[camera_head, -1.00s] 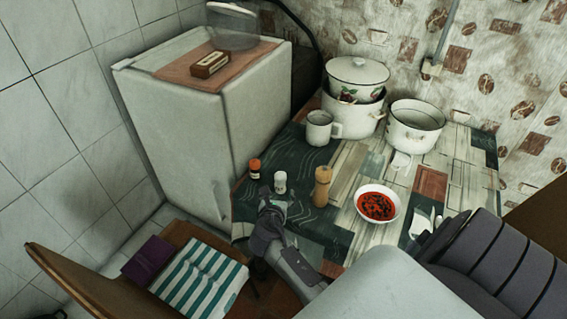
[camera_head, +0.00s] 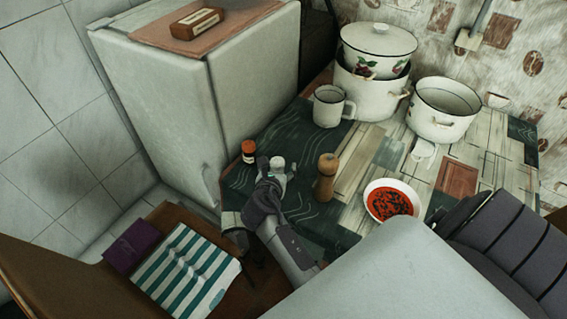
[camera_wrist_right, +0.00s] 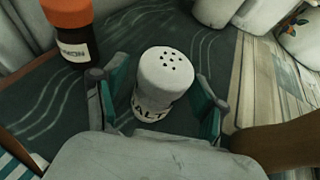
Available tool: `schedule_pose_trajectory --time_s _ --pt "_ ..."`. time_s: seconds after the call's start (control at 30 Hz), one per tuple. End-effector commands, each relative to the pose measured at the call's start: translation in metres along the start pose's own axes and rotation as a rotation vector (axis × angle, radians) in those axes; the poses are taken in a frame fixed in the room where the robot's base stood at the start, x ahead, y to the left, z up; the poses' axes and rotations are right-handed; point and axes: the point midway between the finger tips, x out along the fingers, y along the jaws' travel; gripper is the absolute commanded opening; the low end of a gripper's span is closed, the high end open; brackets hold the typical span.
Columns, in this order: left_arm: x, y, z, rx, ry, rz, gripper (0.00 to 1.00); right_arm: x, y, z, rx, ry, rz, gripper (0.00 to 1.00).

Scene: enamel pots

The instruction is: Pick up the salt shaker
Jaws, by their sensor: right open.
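The salt shaker (camera_head: 279,172) is a small white cylinder standing upright on the table, left of the wooden pepper mill (camera_head: 326,178). In the right wrist view the salt shaker (camera_wrist_right: 164,75) shows its holed white top and part of a "SALT" label. My right gripper (camera_head: 274,176) is at the shaker's near side. In the right wrist view my right gripper (camera_wrist_right: 157,98) is open, with one finger on each side of the shaker and visible gaps. The lower front of the shaker is hidden by the gripper body. My left gripper is not in view.
An orange-capped bottle (camera_head: 249,152) stands close left of the shaker. A white mug (camera_head: 328,106), stacked enamel pots (camera_head: 366,92) and another pot (camera_head: 442,110) stand behind. A bowl of red soup (camera_head: 391,202) is to the right. The fridge (camera_head: 205,95) borders the table's left.

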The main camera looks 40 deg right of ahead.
Motion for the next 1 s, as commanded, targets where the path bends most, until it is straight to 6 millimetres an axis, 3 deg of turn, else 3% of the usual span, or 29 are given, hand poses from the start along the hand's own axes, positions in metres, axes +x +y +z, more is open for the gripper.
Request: schedule_pose_trajectory --time_s 0.1,0.23,0.43,0.63,0.87,1.0 --pt "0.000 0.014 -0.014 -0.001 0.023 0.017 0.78 -0.001 0.001 0.000 0.000 0.001 0.001 0.71" --pt "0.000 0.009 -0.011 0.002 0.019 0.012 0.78 -0.001 0.001 0.000 0.000 0.001 0.001 0.68" --pt "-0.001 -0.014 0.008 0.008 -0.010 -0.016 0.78 -0.001 0.001 0.000 0.000 0.001 0.000 0.35" --pt "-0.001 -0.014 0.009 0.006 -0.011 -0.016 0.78 -0.001 0.001 0.000 0.000 0.001 0.000 0.03" --pt "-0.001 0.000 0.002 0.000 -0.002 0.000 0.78 -0.001 0.001 0.002 0.000 0.000 0.000 0.03" --pt "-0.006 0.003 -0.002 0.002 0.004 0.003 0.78 -0.008 0.001 0.018 0.002 -0.003 0.000 0.03"
